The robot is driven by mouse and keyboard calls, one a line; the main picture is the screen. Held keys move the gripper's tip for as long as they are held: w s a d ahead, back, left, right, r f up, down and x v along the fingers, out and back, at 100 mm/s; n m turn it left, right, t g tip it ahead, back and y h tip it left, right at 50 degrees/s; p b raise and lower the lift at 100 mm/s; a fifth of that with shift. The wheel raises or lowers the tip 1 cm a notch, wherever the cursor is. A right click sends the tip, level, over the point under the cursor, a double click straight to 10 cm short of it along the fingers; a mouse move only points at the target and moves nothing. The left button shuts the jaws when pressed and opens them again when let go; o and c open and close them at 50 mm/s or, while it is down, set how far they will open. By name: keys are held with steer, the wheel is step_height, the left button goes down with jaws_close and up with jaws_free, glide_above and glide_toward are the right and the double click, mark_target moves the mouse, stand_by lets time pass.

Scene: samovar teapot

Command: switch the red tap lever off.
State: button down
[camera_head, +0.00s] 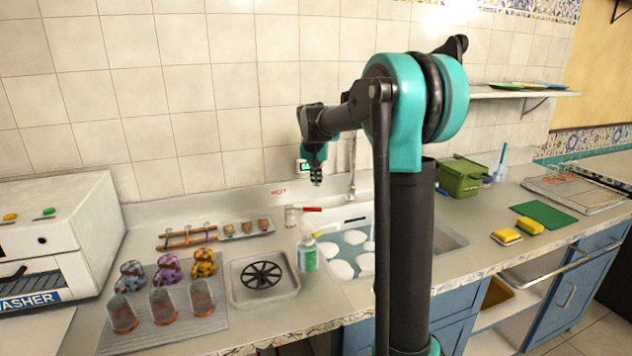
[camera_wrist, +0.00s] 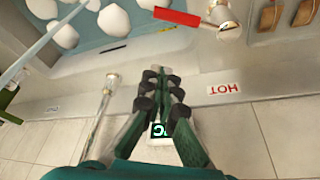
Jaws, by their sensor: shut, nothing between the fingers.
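The red tap lever (camera_head: 312,209) sticks out to the right from a small metal tap body (camera_head: 290,215) at the back of the counter, below a red "HOT" label (camera_head: 279,191). In the wrist view the red lever (camera_wrist: 177,17) is at the top, joined to its metal tap body (camera_wrist: 224,18); the "HOT" label (camera_wrist: 223,88) shows upside down. My gripper (camera_head: 316,182) is shut and empty, above the lever and apart from it. In the wrist view its fingertips (camera_wrist: 157,72) point toward the counter near the lever.
The tall metal faucet (camera_head: 351,185) stands right of my gripper. The sink (camera_head: 448,238) holds white dishes in water. A green soap bottle (camera_head: 307,252) stands in front of the lever. A drain basin (camera_head: 238,292) and a tray of corks (camera_head: 268,224) are to the left.

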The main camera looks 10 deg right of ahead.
mark_target(315, 209)
step_height(315, 209, down, 7)
steer(key=s, duration=0.1)
steer(key=shift+s+a+f, duration=0.2)
steer(key=shift+s+a, duration=0.05)
steer(key=shift+s+a+m, duration=0.1)
steer(key=shift+s+m, duration=0.25)
steer(key=shift+m, duration=0.15)
stand_by(0.5)
steer(key=shift+s+a+m+g+h, duration=0.15)
steer(key=shift+s+a+m+h, duration=0.1)
steer(key=shift+s+m, duration=0.3)
steer(key=shift+s+a+m+g+h, duration=0.15)
steer(key=shift+s+m+h, duration=0.2)
steer(key=shift+m, duration=0.3)
steer(key=s+a+m+g+h, duration=0.1)
steer(key=s+a+m, duration=0.3)
steer(key=a+m, duration=0.1)
steer(key=shift+s+m+g, duration=0.3)
steer(key=shift+s+m, duration=0.05)
steer(key=shift+m, duration=0.15)
steer(key=shift+a, duration=0.25)
